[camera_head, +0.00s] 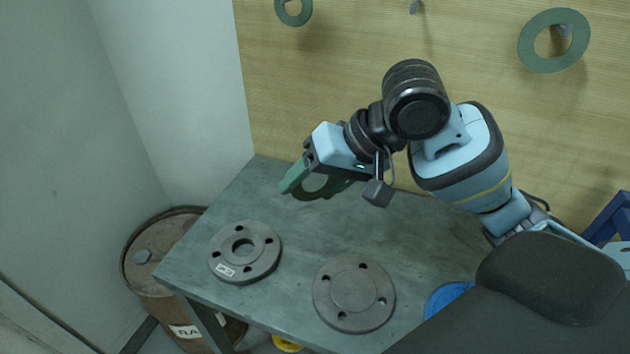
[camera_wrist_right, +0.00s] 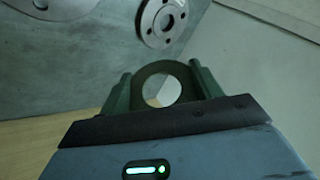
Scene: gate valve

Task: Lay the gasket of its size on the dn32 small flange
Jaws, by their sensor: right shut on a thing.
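My right gripper (camera_head: 314,184) is shut on a dark green ring gasket (camera_head: 307,194), held above the back left of the bench. In the right wrist view the gasket (camera_wrist_right: 165,69) sits between the two green fingers of my right gripper (camera_wrist_right: 162,78), its round hole open. A grey flange (camera_head: 262,262) with a centre hole, bolt holes and a white label lies flat at the bench's left; the label is too small to read. It also shows in the wrist view (camera_wrist_right: 150,22), apart from the gasket. My left gripper is not in view.
A wider grey disc (camera_head: 353,291) with bolt holes and no centre opening lies to the right on the bench (camera_head: 200,275). Two green gaskets hang on the wall, a small one (camera_head: 293,21) and a large one (camera_head: 530,55). A rusty drum (camera_head: 140,285) stands left of the bench.

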